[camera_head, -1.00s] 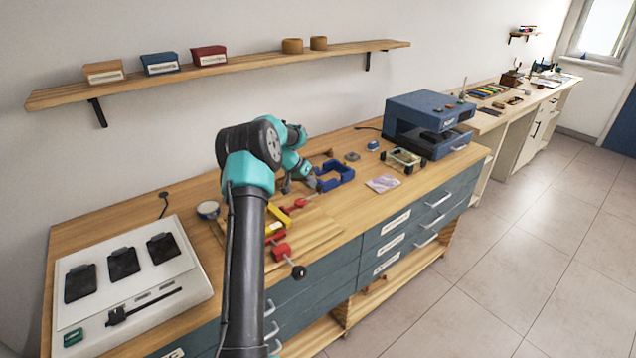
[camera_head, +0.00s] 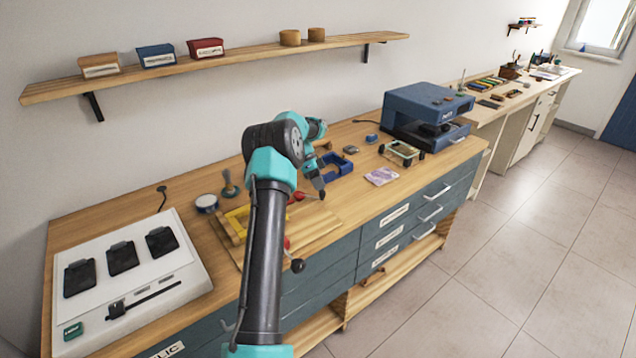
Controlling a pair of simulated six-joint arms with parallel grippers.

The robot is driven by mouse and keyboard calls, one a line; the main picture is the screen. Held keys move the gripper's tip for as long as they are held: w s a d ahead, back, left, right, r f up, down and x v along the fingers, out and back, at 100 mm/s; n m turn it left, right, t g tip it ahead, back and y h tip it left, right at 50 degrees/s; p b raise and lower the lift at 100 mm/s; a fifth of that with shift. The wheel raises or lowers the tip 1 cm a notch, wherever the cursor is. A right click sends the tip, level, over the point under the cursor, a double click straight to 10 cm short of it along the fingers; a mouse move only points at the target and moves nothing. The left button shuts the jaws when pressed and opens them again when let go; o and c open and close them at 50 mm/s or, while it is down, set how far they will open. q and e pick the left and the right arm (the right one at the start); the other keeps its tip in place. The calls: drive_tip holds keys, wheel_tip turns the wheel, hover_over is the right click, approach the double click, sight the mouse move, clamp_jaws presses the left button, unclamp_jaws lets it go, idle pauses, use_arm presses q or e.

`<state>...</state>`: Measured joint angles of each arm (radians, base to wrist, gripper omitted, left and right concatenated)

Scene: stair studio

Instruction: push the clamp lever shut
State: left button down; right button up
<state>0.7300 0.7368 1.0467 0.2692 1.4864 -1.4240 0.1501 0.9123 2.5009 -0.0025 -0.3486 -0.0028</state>
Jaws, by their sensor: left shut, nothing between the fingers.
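The clamp sits on a wooden board (camera_head: 318,226) at the front of the bench, mostly hidden behind my left arm. A red part with a black ball knob (camera_head: 297,265) sticks out past the bench's front edge, right of the arm. A small red part (camera_head: 299,196) shows near the back of the board, and a yellow part (camera_head: 238,213) shows left of the arm. How far the lever is turned cannot be seen. My left gripper (camera_head: 321,194) is shut and empty, pointing down above the board's back right, close to the small red part. Contact cannot be told. My right gripper is not in view.
A purple card (camera_head: 382,176) and a small wheeled frame (camera_head: 402,152) lie to the right. A white panel with black pads (camera_head: 175,285) fills the left. A round tin (camera_head: 206,203) stands behind the board.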

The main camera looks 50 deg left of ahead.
use_arm(q)
drive_tip(key=shift+s+d+m+g, duration=0.3)
drive_tip(key=shift+d+m+g, duration=0.2)
drive_tip(key=shift+m, duration=0.3)
drive_tip(key=shift+a, duration=0.1)
